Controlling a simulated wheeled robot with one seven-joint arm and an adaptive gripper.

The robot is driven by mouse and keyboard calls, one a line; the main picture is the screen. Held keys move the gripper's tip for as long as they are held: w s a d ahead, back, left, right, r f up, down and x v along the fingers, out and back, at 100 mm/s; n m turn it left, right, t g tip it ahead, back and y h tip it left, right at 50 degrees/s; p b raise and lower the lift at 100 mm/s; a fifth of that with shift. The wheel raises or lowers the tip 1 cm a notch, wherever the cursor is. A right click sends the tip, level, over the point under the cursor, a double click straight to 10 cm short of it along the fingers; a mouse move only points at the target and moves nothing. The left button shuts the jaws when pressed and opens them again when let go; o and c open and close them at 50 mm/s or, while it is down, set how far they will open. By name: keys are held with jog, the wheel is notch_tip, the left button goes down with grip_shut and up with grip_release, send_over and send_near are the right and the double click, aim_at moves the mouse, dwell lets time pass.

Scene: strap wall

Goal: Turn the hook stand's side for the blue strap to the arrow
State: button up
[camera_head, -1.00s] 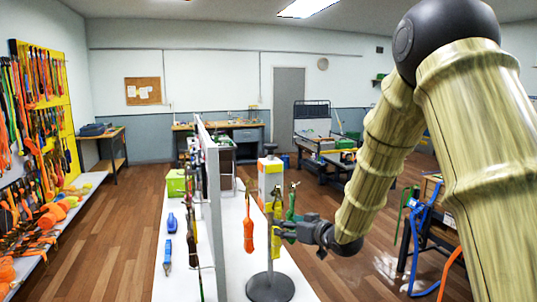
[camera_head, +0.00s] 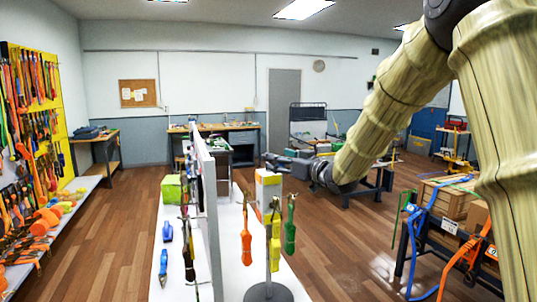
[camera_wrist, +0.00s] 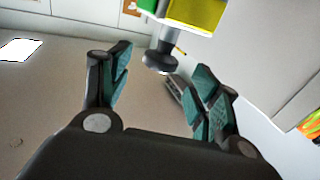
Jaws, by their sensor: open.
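The hook stand (camera_head: 268,291) stands upright on the white table, on a round grey base. An orange strap (camera_head: 246,243) hangs on its left side, a yellow strap (camera_head: 275,245) towards the front and a green strap (camera_head: 290,232) on its right. I see no blue strap on the stand, and I cannot make out the arrow.
A grey upright panel (camera_head: 207,215) splits the white table left of the stand. Blue tools (camera_head: 163,265) lie left of the panel. A cart with boxes and a blue strap (camera_head: 417,225) is at the right.

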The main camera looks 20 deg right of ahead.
jog(key=shift+p+x, duration=0.95)
jog(key=shift+x, duration=2)
grip_shut()
jog(key=shift+f, duration=0.1)
